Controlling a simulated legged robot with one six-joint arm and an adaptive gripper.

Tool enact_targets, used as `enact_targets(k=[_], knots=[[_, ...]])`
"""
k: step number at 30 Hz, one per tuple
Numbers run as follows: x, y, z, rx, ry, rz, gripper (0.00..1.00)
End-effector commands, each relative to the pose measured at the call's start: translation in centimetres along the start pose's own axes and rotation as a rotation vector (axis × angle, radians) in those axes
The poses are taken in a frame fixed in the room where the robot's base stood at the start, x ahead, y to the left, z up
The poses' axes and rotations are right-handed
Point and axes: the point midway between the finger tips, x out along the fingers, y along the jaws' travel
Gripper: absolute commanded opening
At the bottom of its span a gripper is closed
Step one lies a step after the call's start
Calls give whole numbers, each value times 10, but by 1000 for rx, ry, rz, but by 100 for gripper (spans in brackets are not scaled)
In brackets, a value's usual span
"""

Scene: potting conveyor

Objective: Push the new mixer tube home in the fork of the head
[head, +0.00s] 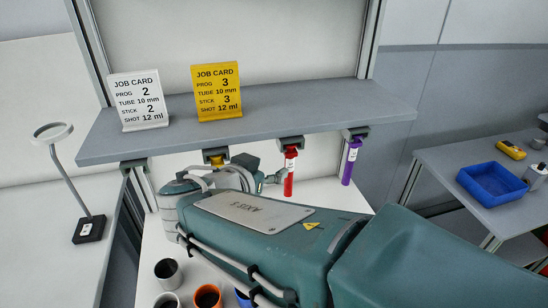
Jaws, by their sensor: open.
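I cannot pick out the new mixer tube or the fork of the head for certain. A red tube (289,174) with a white label hangs upright from a dark bracket under the grey shelf. A purple tube (350,163) hangs slightly tilted from the bracket to its right. A yellow piece (215,159) sits in a bracket to the left, its lower part hidden by my arm. My gripper (272,179) is partly visible beyond my green arm, close to the left of the red tube. It is open; whether it touches the tube is unclear.
The grey shelf (255,122) carries a white job card (138,101) and a yellow job card (216,92). Several cups, one orange (207,297), stand low in front. A lamp (88,228) stands left. A blue tray (492,184) is on the right bench.

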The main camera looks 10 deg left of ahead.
Motion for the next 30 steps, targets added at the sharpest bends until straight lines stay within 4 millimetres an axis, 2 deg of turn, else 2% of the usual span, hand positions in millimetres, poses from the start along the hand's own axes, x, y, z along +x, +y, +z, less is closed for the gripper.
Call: enact_targets(k=[9,15,21,28,29,30], knots=[[55,-2,2,-5,-1,8,69],[83,-2,2,-5,-2,7,69],[96,0,1,-3,-2,4,69],[96,-1,2,-4,-2,4,69],[96,-2,2,-4,-2,4,65],[96,-2,2,-5,-2,4,47]])
